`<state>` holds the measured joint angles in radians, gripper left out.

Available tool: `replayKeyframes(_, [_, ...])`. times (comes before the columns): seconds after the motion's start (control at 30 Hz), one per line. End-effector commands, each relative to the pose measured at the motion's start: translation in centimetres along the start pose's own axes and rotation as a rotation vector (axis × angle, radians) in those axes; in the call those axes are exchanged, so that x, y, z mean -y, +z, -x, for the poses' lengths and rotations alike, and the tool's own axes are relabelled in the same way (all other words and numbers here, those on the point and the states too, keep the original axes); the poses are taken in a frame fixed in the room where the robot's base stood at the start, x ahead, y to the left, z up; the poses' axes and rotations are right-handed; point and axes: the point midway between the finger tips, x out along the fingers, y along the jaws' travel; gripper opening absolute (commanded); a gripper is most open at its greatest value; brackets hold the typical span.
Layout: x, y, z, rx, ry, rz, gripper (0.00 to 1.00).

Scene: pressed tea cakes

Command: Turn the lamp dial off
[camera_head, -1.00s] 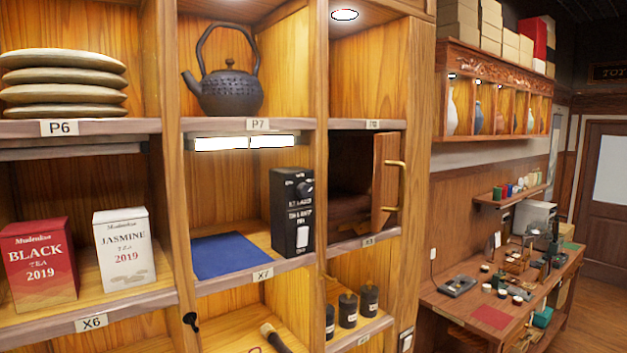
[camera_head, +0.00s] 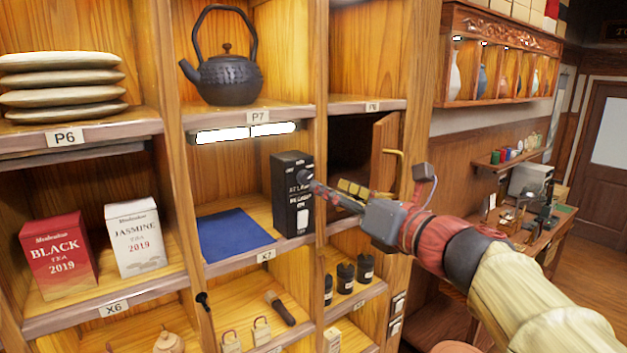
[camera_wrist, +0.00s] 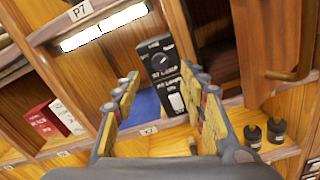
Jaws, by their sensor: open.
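The black lamp control box (camera_head: 291,212) stands upright at the right of shelf compartment X7. The dial's setting is too small to read. The strip lamp (camera_head: 245,133) under shelf P7 is lit; it also shows in the wrist view (camera_wrist: 105,27). My gripper (camera_head: 325,183) is open and empty in front of the box, its fingers pointing at it. In the head view a fingertip overlaps the dial area; contact cannot be told.
A blue mat (camera_head: 235,235) lies left of the box. An open cabinet door with a brass handle (camera_head: 395,155) stands just right of my gripper. A dark teapot (camera_head: 225,75) sits above. Red (camera_head: 60,255) and white (camera_head: 136,238) tea boxes are at left, black canisters (camera_head: 346,275) below.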

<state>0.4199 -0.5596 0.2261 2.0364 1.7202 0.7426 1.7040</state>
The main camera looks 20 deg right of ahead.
Motion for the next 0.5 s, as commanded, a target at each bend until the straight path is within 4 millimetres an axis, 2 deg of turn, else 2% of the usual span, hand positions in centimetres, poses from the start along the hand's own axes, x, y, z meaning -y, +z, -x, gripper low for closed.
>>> replayKeyframes(0.3, [-0.1,-0.1,-4.8,-0.004,0.002,0.002,0.42])
replayKeyframes(0.5, [-0.1,0.0,-6.5,-0.002,0.001,0.004,0.42])
